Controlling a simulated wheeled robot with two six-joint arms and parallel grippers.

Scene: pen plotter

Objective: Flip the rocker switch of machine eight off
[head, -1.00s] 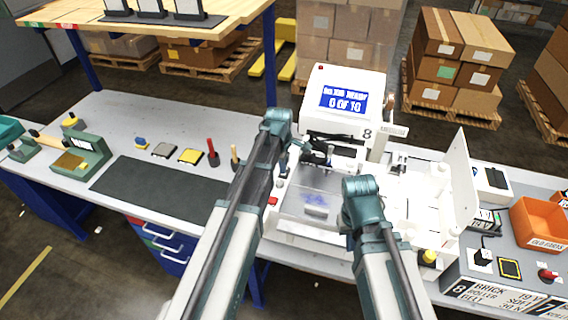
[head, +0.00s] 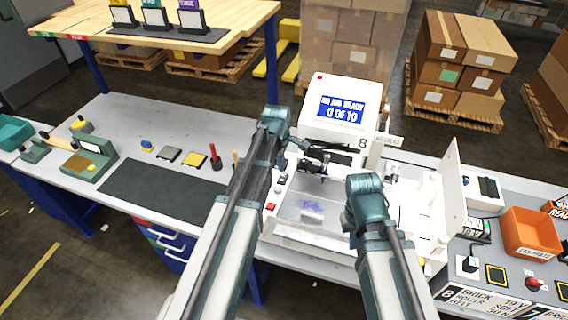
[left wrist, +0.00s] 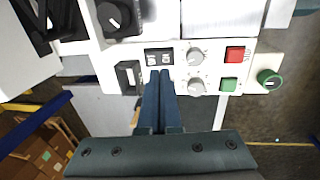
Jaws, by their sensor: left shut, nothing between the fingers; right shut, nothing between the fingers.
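Machine eight (head: 340,103) is the white plotter in the head view, with an "8" on its front and a lit blue screen reading "0 OF 10". Its control panel shows close up in the left wrist view. A small dark two-part switch with white marks (left wrist: 160,58) sits beside a black switch in a pale frame (left wrist: 128,76); I cannot tell for sure which is the rocker. My left gripper (left wrist: 160,76) is shut and empty, its fingertips at the lower edge of the marked switch; contact cannot be told. My right gripper is hidden behind its arm in the head view.
The panel also has a black knob (left wrist: 113,16), two grey knobs, a red button (left wrist: 234,54), a green button (left wrist: 228,85) and a green knob (left wrist: 268,78). An orange bin (head: 530,232) stands right of the machine. A dark mat (head: 165,190) lies left on the table.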

